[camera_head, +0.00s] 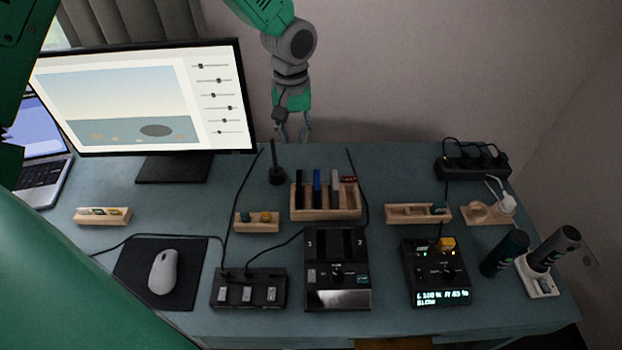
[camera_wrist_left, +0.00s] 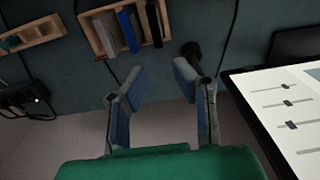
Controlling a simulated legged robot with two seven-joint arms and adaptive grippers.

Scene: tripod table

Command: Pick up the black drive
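The black drive (camera_head: 299,189) stands upright in a wooden rack (camera_head: 330,214) at the middle back of the table. It is at the left end of the row, beside a blue drive (camera_head: 317,188) and a grey one (camera_head: 335,188). My left gripper (camera_head: 293,138) is above the table's back edge, behind the rack and apart from it. In the left wrist view the black drive (camera_wrist_left: 153,22) lies beyond the fingertips. The left gripper (camera_wrist_left: 160,84) is open there, with nothing between its fingers. My right gripper is in neither view.
A black upright post (camera_head: 276,165) stands left of the rack. The monitor (camera_head: 150,100) is further left. Small wooden holders (camera_head: 257,227) (camera_head: 418,220) flank the rack. A black device (camera_head: 337,285) sits in front, and a power strip (camera_head: 472,167) at back right.

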